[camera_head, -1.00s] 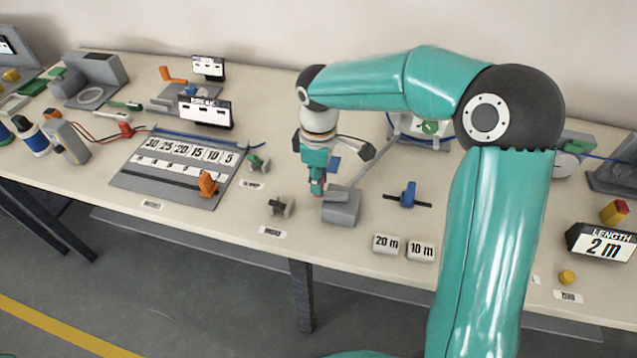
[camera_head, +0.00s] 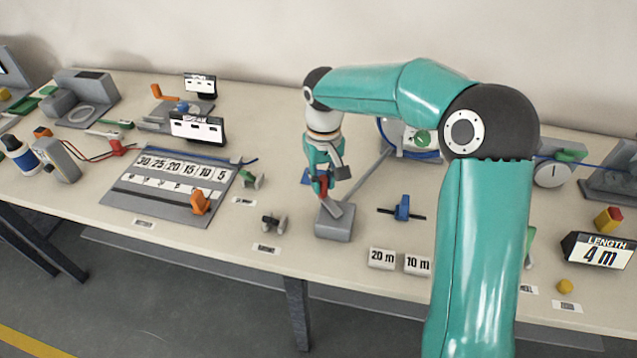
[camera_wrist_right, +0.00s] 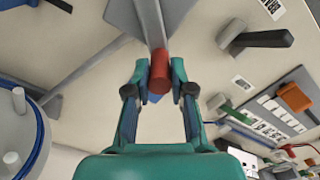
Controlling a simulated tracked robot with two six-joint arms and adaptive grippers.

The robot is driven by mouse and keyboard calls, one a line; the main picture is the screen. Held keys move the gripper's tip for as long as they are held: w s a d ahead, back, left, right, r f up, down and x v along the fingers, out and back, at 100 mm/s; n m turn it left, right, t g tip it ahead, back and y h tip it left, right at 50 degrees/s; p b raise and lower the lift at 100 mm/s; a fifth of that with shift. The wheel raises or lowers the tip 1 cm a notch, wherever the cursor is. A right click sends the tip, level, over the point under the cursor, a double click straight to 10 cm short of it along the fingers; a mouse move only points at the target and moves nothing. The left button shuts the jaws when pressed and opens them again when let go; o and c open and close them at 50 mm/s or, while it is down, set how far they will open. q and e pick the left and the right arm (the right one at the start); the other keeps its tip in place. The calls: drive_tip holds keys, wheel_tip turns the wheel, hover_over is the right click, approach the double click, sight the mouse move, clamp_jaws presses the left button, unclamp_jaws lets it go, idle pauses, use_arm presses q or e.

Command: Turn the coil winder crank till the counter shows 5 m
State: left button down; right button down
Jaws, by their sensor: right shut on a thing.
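The length counter (camera_head: 600,250) at the right end of the bench reads 4 m. The crank has a red handle (camera_wrist_right: 160,72) on a grey arm (camera_wrist_right: 150,22), above a small grey block (camera_head: 333,224). My right gripper (camera_head: 323,182) is shut on the red handle; in the right wrist view its fingers lie on both sides of it. A grey rod runs from the block towards the coil drum (camera_head: 415,140), white with blue cable on it, partly hidden behind my right arm. The drum also shows in the right wrist view (camera_wrist_right: 14,130). My left gripper is not in view.
Blocks marked 20 m (camera_head: 382,258) and 10 m (camera_head: 417,264) stand near the front edge. A blue-handled part (camera_head: 402,208) is right of the crank. A numbered board (camera_head: 170,185) with an orange slider lies left. My right arm hides part of the bench.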

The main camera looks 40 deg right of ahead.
drive_tip(key=shift+d+m, duration=0.45)
drive_tip(key=shift+m, duration=0.55)
drive_tip(key=shift+r, duration=0.1)
drive_tip(key=c, duration=1)
unclamp_jaws()
wheel_tip(320, 180, up, 12)
drive_tip(key=shift+f, duration=0.1)
idle(0.8)
